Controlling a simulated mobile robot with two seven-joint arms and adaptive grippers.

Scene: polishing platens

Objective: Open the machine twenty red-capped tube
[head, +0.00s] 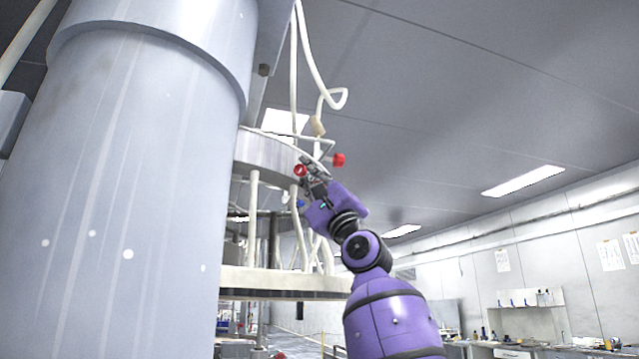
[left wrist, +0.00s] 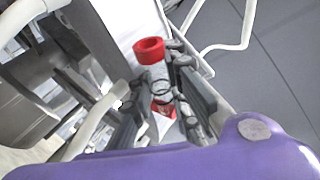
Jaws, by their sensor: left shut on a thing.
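My left gripper (head: 306,182) reaches up at the end of the purple arm, at the rim of the machine's round metal ring. In the left wrist view, the gripper (left wrist: 172,95) is shut on a red-capped tube (left wrist: 149,51), whose pale body lies between the fingers. A second red part (left wrist: 163,109) shows lower between the fingers. In the head view, one red cap (head: 300,170) is right at the fingertips. Another red cap (head: 339,160) sticks out just right of them. I cannot tell which of these belongs to the held tube. My right gripper is not in view.
A thick grey column (head: 130,190) fills the left. The metal ring (head: 262,152) stands above a pale lower ring (head: 285,281), with white hoses (head: 314,75) above and between. A small blue part (head: 301,203) sits beside the gripper. Benches (head: 535,348) stand far right; the space between is open.

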